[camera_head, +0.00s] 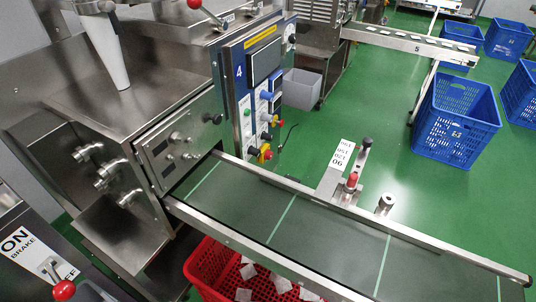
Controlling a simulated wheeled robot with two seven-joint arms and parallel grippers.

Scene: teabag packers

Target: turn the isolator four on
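A red and yellow rotary switch (265,153), which looks like the isolator, sits low on this panel. It is too small to tell which way its handle is turned. Above it are a blue knob (266,95) and several other small buttons and knobs. A dark screen (265,64) is near the top of the panel. Neither of my grippers is in view.
A conveyor belt (335,235) with green lines runs from the machine to the lower right. A red crate (205,275) with teabags is below it. A plate with a red knob (352,180) stands behind the belt. Blue crates (455,120) stand on the green floor, with open floor around the panel's right.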

